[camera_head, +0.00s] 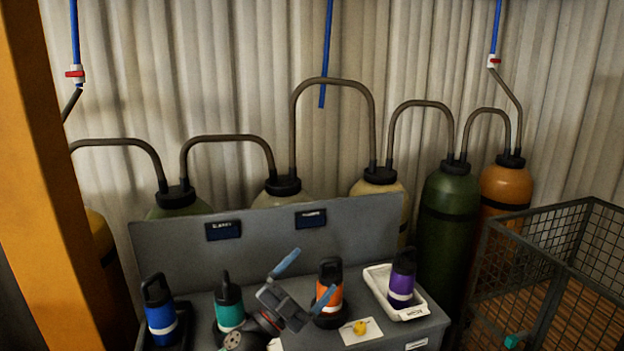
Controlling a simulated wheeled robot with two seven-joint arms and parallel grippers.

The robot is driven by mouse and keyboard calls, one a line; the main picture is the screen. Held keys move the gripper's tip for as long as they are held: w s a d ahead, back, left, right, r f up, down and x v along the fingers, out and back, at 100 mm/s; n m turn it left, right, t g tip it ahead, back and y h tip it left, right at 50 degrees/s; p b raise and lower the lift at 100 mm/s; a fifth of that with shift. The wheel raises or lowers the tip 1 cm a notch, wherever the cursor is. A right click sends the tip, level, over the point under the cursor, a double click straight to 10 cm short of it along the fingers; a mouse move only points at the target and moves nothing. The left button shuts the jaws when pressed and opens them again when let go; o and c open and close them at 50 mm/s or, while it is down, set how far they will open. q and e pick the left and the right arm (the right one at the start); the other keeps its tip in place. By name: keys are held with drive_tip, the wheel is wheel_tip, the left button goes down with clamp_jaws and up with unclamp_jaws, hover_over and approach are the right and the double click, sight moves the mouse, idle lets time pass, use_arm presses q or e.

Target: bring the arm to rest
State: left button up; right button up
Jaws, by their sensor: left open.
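My left gripper (315,270) is in the lower middle of the head view, above the front of a grey bench (418,326). Its two blue-tipped fingers are spread apart with nothing between them. It lies in front of the gap between a teal bottle (229,308) and an orange bottle (330,285), and one finger overlaps the orange bottle in the picture. I cannot tell whether they touch. My right gripper is not in view.
A blue bottle (160,318) stands at the bench's left, and a purple one (402,280) in a white tray (418,304). A small yellow object (360,328) lies on a white card. Gas cylinders (450,215) stand behind; a mesh cage (560,262) is at right, an orange post (45,150) at left.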

use_arm(q)
drive_tip(key=s+a+f+n+y, duration=0.4)
drive_tip(key=a+f+n+y, duration=0.4)
drive_tip(key=f+n+y, duration=0.15)
drive_tip(key=s+a+f+n+y, duration=0.4)
drive_tip(key=a+f+n+y, duration=0.4)
drive_tip(key=f, duration=0.3)
drive_tip(key=s+a+f+g, duration=0.2)
drive_tip(key=s+f+g, duration=0.45)
drive_tip(key=s, duration=0.65)
drive_tip(key=s+a+f+g, duration=0.3)
drive_tip(key=s+f+g, duration=0.2)
drive_tip(key=s+f, duration=0.5)
drive_tip(key=s+d+f+g, duration=0.1)
drive_tip(key=s+f, duration=0.1)
drive_tip(key=f, duration=0.7)
drive_tip(key=s+d+f, duration=0.2)
drive_tip(key=f, duration=0.7)
drive_tip(key=s+d+f+g, duration=0.1)
drive_tip(key=d+f, duration=0.1)
drive_tip(key=f, duration=0.7)
drive_tip(key=shift+s+d+f+n+g, duration=0.15)
drive_tip(key=shift+s+f+n+g, duration=0.2)
drive_tip(key=shift+s+n, duration=0.1)
drive_tip(key=shift+w, duration=0.1)
